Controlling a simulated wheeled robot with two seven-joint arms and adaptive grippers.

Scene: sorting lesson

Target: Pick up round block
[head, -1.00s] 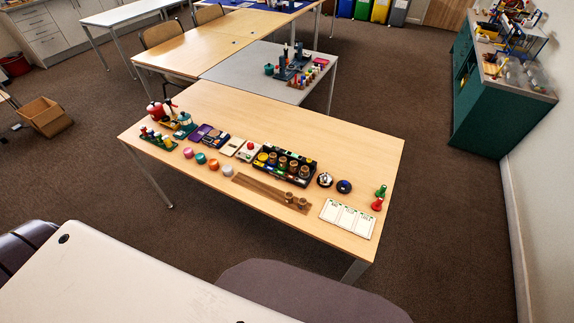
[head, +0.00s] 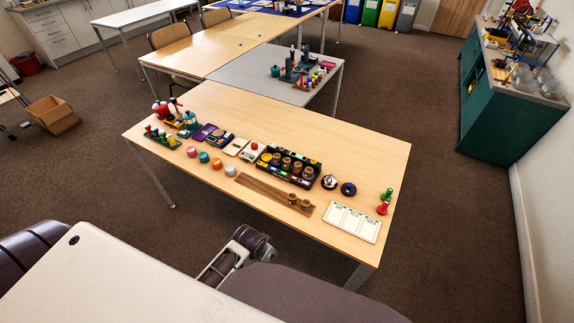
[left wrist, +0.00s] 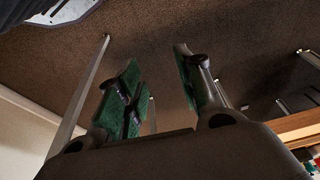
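I cannot tell which is the round block. Part of my left arm shows at the bottom centre of the head view, in front of the table and apart from the pieces. In the left wrist view my left gripper (left wrist: 160,78) has its green-padded fingers apart with nothing between them. My right gripper is not in view.
The wooden table (head: 290,115) also holds a black tray (head: 310,183) of cylinders, a wooden strip (head: 268,191), a white card (head: 354,222) and red and green pegs (head: 384,207). Its back half is clear. A grey table (head: 240,70) stands behind.

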